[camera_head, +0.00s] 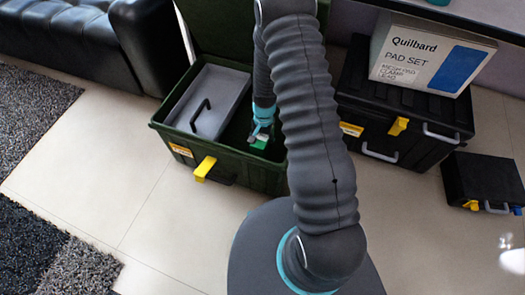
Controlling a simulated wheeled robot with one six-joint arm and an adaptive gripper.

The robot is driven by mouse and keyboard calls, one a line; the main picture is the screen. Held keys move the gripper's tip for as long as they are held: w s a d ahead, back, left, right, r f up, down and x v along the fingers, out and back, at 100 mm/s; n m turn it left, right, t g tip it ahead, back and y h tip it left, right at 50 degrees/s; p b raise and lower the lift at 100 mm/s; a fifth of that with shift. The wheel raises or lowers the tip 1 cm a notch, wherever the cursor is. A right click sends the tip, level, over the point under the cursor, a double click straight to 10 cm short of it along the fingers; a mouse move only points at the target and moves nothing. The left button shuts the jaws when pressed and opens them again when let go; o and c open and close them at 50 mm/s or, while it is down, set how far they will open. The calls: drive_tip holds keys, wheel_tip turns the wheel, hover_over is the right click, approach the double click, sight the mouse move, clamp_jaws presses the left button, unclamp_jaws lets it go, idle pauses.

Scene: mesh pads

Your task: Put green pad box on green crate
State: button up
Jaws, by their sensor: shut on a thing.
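The green crate (236,171) stands open on the floor at the upper middle, with its lid raised behind. A small green box (260,141) with a bit of white on it is in the right part of the crate's opening. My gripper (261,132) is shut on this green box, inside or just over the crate. I cannot tell whether the box touches the crate's bottom. My arm hides the crate's right end.
A grey tray (212,100) with a black handle fills the crate's left part. A black toolbox (410,125) with a white "Quilbard PAD SET" box (425,55) on it stands right. A smaller black case (480,182) is farther right. A black sofa (85,40) is upper left.

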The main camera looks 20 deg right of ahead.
drive_tip(key=shift+f, duration=2.75)
drive_tip(key=shift+f, duration=0.1)
drive_tip(key=shift+f+b, duration=0.1)
drive_tip(key=shift+b, duration=0.3)
drive_tip(key=o, duration=1.4)
